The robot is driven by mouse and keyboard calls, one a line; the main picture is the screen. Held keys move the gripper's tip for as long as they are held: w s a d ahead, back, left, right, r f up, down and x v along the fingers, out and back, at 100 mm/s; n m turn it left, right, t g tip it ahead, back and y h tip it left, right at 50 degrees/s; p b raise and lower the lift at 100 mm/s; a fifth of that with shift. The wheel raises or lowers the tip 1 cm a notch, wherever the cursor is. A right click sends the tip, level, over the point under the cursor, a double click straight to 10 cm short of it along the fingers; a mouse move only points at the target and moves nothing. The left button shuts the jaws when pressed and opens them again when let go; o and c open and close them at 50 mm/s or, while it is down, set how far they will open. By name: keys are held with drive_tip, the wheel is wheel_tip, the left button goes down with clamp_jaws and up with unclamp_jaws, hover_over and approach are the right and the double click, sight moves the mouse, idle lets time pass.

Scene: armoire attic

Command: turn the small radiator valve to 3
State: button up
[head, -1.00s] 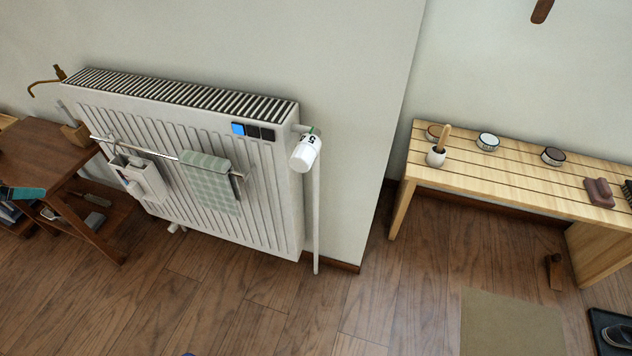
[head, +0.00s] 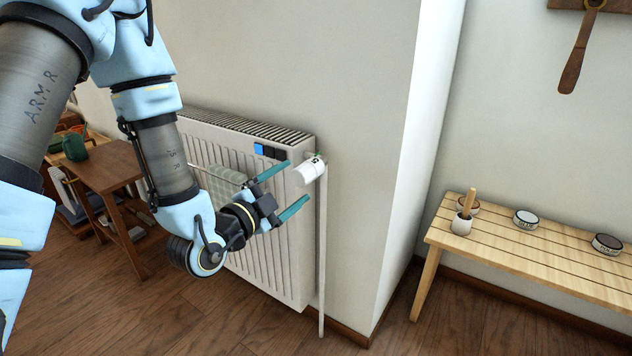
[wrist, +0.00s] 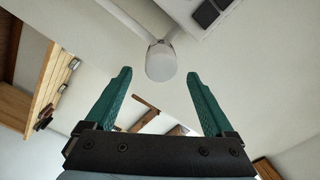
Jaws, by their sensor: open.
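The small radiator valve (head: 310,171) is a white cylindrical knob with dark marks near its pipe end, at the right upper corner of the white radiator (head: 262,235). The marks are too small to read for certain. My gripper (head: 291,188) is open, its two teal fingers pointing at the valve from the left, apart from it. In the wrist view the valve knob (wrist: 161,62) shows end-on, beyond and between the fingertips of my gripper (wrist: 160,82). The gap between the fingers is empty.
A white pipe (head: 322,255) runs from the valve to the floor, close to a wall corner. A checked towel (head: 222,184) hangs on the radiator's front rail. A wooden bench (head: 530,255) with tins stands right; a brown table (head: 108,167) stands left.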

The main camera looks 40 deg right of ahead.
sight(310, 170)
drive_tip(key=p+x, duration=0.1)
drive_tip(key=x, duration=0.6)
drive_tip(key=shift+w+d, duration=0.2)
drive_tip(key=shift+d, duration=0.15)
drive_tip(key=c, duration=1.4)
